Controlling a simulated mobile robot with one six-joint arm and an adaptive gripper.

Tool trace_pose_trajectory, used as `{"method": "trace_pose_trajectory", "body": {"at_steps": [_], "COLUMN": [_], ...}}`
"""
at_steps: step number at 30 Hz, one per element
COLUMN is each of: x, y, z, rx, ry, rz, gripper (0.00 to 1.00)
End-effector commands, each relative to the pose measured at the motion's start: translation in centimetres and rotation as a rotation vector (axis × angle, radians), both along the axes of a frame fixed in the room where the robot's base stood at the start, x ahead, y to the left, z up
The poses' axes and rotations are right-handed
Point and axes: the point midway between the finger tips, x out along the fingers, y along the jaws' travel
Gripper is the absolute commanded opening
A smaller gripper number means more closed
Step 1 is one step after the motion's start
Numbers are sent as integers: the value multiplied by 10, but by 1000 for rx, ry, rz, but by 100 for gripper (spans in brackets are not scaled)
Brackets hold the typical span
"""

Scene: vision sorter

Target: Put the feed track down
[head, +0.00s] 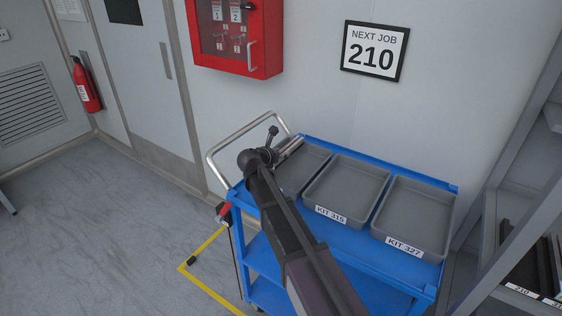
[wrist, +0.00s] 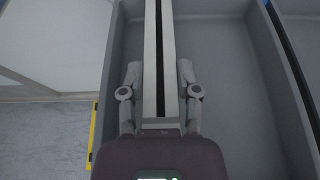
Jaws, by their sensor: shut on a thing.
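The feed track (wrist: 150,40) is a long, straight grey bar with a dark slot along its length. My gripper (wrist: 159,75) is shut on it, one finger along each side. In the wrist view the track runs away from me over the left part of a grey tray (wrist: 235,50). In the head view the track (head: 290,149) shows at the left tray on the blue cart (head: 342,236), partly behind my arm. I cannot tell whether it touches the tray floor. The left tray's label is hidden.
Trays KIT 315 (head: 347,190) and KIT 327 (head: 415,216) stand to the right on the cart and look empty. The cart's metal handle (head: 228,141) is at its left end. A rack with labelled slots (head: 533,291) stands at right. A wall sign (head: 374,51) reads NEXT JOB 210.

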Motion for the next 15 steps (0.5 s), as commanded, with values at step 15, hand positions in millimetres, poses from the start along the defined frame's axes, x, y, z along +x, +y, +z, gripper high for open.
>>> {"method": "trace_pose_trajectory", "body": {"at_steps": [15], "x": [0], "y": [0], "z": [-28], "rx": [-2], "ry": [-1], "rz": [1], "gripper": [0]}}
